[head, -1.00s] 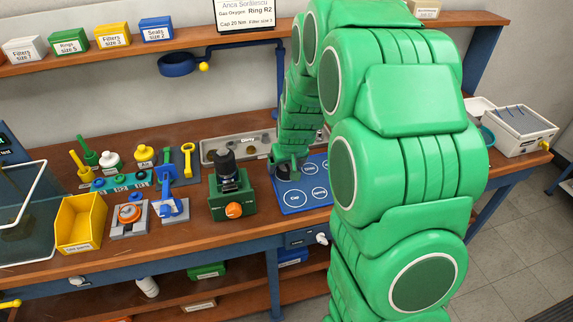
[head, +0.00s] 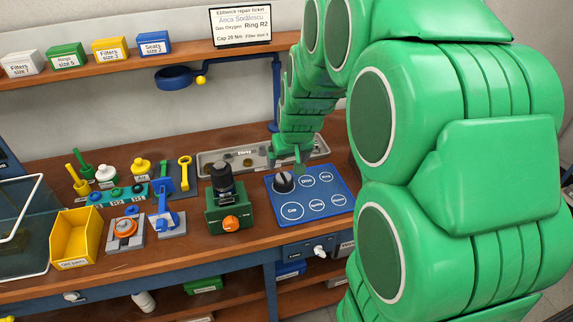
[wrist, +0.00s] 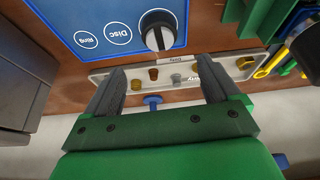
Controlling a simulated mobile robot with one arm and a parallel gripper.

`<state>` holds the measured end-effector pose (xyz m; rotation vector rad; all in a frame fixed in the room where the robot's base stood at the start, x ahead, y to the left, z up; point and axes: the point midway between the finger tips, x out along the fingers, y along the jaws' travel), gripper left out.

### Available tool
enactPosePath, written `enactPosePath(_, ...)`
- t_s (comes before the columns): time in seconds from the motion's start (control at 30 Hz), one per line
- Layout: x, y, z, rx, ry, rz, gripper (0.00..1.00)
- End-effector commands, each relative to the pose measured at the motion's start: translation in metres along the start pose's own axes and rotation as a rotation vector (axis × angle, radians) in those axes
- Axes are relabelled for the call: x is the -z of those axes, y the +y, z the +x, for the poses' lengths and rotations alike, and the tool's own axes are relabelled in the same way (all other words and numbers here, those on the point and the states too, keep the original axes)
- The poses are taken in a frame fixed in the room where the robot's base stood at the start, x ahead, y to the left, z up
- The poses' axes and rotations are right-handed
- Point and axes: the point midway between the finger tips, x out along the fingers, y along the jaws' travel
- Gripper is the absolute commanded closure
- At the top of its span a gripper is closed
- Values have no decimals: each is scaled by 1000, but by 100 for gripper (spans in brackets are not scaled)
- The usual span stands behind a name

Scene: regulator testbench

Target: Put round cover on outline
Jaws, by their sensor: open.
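The round cover (head: 284,182), dark with a raised grip bar, rests on the upper-left place of the blue mat (head: 330,190). It hides the outline beneath, so I cannot tell how exactly it is centred. It also shows in the wrist view (wrist: 160,32), next to the circle marked Disc. My gripper (head: 287,163) is open and empty, apart from the cover and just behind it in the head view. In the wrist view its two fingers (wrist: 158,74) are spread, with the cover beyond their tips.
A grey tray (head: 212,169) marked Dirty, holding small parts, lies behind the mat. The green regulator body (head: 229,207) with a black top stands left of the mat. Tools, blue-and-grey fixtures and a yellow bin (head: 75,236) are farther left. The mat's other circles are empty.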

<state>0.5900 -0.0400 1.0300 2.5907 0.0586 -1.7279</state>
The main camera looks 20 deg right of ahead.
Motion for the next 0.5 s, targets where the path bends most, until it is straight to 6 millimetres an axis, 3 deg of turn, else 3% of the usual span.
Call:
enactPosePath(0.13,-4,-1,-11,2,-7,0,11)
enactPosePath(0.27,-20,-8,-25,9,-39,-1,11)
enactPosePath(0.5,-84,-28,-72,25,-157,6,11)
